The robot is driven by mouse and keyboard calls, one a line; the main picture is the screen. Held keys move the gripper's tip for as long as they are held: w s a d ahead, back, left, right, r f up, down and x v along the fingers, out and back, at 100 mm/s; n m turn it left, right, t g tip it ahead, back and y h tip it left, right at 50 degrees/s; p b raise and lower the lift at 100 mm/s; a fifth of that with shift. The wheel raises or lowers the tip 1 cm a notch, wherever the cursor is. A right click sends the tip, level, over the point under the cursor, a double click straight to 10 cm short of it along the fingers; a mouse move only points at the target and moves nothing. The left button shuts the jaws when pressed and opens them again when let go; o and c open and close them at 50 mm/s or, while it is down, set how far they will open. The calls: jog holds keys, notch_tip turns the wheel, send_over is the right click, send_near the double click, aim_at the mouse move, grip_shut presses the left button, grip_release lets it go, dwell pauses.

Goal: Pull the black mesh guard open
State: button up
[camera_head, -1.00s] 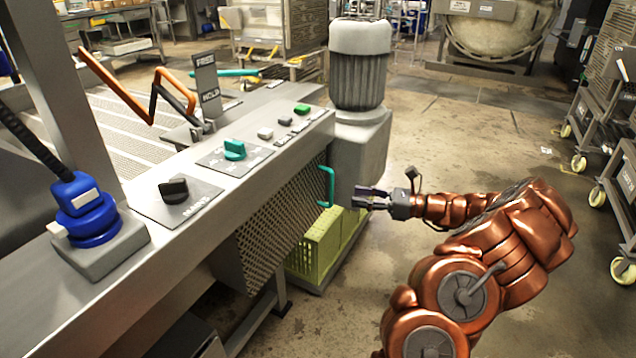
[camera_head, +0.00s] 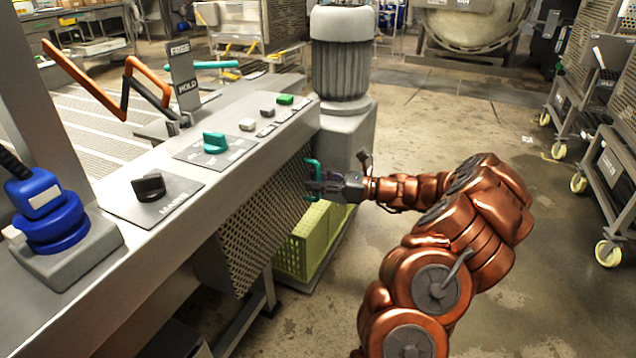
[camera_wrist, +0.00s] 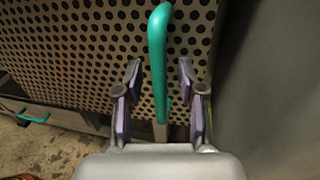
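The mesh guard (camera_head: 262,225) is a perforated panel on the side of the machine, below the control panel; in the head view it looks dark grey. It also fills the back of the wrist view (camera_wrist: 70,50). Its upright teal handle (camera_head: 312,168) is at the guard's right end. In the wrist view the handle (camera_wrist: 158,55) passes between my gripper's two fingers. My gripper (camera_head: 313,186) is at the handle, and in the wrist view (camera_wrist: 158,95) its fingers are open, one on each side, with gaps to the handle.
A grey motor housing (camera_head: 350,130) stands close to the right of the guard. The control panel above has a teal knob (camera_head: 215,142) and a black knob (camera_head: 149,187). Open floor lies to the right.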

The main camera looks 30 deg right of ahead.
grip_shut()
dwell(0.7)
